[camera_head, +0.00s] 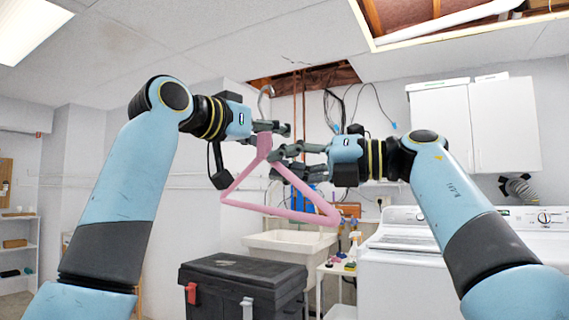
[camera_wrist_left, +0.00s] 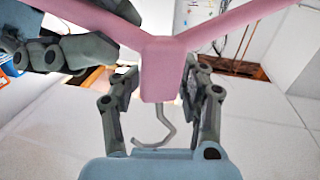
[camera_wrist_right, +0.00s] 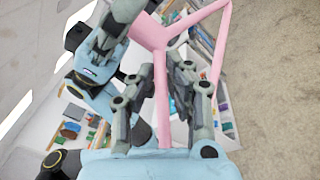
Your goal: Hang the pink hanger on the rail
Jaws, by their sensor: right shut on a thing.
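The pink hanger (camera_head: 278,212) is held up in the air between my arms, with its triangle tilted and its grey hook (camera_head: 265,100) at the top. My right gripper (camera_head: 288,160) is shut on one sloping arm of the hanger, which runs between its fingers in the right wrist view (camera_wrist_right: 162,100). My left gripper (camera_head: 268,128) is open around the hanger's neck. In the left wrist view, its fingers stand on both sides of the neck block (camera_wrist_left: 165,70), and the hook (camera_wrist_left: 156,130) points toward the palm. I cannot make out a rail clearly in any view.
A black toolbox (camera_head: 240,285) stands low in front, with a white sink (camera_head: 290,246) behind it. White washing machines (camera_head: 400,270) stand at the right, with wall cabinets (camera_head: 475,125) above. A small white cart (camera_head: 340,270) stands beside the sink.

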